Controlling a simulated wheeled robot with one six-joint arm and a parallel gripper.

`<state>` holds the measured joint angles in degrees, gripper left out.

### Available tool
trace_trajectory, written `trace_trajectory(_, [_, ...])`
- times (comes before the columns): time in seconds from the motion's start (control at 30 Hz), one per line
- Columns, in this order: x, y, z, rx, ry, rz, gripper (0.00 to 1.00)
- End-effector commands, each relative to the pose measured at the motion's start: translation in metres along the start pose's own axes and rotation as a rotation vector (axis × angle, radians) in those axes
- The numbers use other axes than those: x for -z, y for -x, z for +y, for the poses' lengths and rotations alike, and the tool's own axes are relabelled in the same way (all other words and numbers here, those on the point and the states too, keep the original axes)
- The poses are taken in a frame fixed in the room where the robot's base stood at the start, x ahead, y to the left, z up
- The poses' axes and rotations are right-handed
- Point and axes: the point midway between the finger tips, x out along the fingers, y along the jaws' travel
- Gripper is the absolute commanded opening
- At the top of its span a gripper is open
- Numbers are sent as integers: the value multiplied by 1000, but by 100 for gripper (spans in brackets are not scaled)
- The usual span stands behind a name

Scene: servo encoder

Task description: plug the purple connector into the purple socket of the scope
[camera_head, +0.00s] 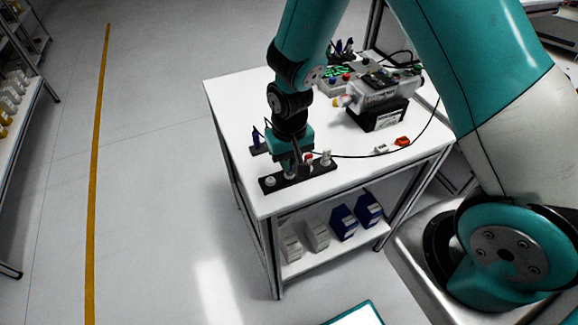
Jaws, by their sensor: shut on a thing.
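My gripper (292,168) points down over a black strip (318,179) at the table's front left. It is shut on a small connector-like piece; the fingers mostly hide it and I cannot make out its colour. A thin black cable runs right from near the gripper. An upright dark purple-blue piece (256,138) stands on a small black base left of the gripper. A box with a green display (335,72), perhaps the scope, sits at the back, partly behind my arm. No purple socket can be made out on it.
The strip holds several small posts, one red-topped. A grey motor-like unit (385,90) on a black block (377,117) stands at the right of the white table (232,95). A red-orange piece (402,141) and a white piece (381,149) lie near the right front.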

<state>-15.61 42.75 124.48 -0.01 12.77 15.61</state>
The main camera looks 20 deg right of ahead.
Motion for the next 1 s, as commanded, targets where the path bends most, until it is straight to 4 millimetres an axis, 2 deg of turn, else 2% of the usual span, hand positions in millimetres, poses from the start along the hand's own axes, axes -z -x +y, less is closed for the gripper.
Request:
trace_trajectory(0.37, [0,4,0,0,0,0,0])
trace_trajectory(1.0, [0,38,0,0,0,0,0])
